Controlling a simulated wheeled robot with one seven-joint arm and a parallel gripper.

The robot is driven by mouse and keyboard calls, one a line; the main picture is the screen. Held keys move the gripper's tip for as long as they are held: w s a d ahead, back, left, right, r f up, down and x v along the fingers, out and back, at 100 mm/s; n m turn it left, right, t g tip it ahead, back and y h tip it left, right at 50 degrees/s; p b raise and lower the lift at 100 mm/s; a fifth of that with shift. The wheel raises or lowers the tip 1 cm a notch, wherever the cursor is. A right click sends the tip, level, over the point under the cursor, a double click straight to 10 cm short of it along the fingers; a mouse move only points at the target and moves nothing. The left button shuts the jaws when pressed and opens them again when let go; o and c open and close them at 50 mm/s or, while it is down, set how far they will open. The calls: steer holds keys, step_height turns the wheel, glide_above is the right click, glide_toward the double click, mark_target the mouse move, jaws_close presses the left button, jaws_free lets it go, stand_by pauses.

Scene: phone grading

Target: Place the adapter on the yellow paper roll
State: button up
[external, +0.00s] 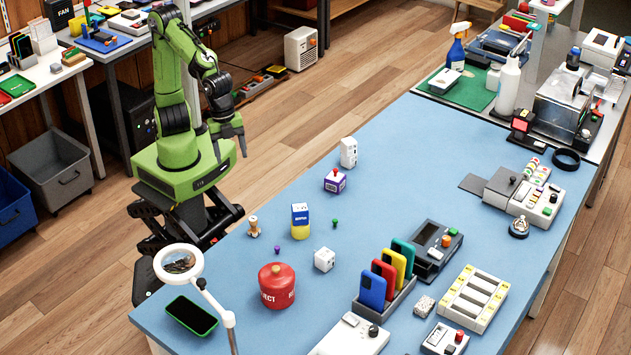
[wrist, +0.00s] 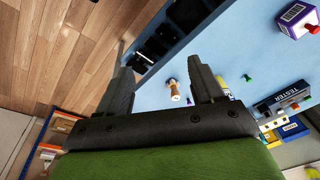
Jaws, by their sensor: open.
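The yellow paper roll (external: 301,232) stands upright on the blue table in the external view, with a blue-and-white box (external: 300,214) on top of it. A sliver of yellow (wrist: 226,88) beside the right finger in the wrist view is probably the roll; the finger hides most of it. A small white cube (external: 324,259) with dark marks sits right of the roll. A taller white block (external: 348,152) with dark marks stands farther back. I cannot tell which is the adapter. My gripper (external: 230,150) is open and empty, raised beyond the table's left edge; its fingers also show in the wrist view (wrist: 163,85).
A wooden figure (external: 253,226), a purple pin (external: 277,249) and a green pin (external: 335,222) stand around the roll. A purple box (external: 334,181) is behind it; a red canister (external: 277,286) is in front. A phone rack (external: 392,304) stands right.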

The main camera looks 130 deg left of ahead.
steer(key=s+a+r+n+t, duration=0.1)
steer(key=s+r+n+t, duration=0.2)
steer(key=s+r+n, duration=0.4)
steer(key=s, duration=0.3)
steer(key=shift+s+a+r+t, duration=0.15)
steer(key=shift+s+r+t, duration=0.1)
steer(key=shift+s+t, duration=0.05)
steer(key=shift+r, duration=0.1)
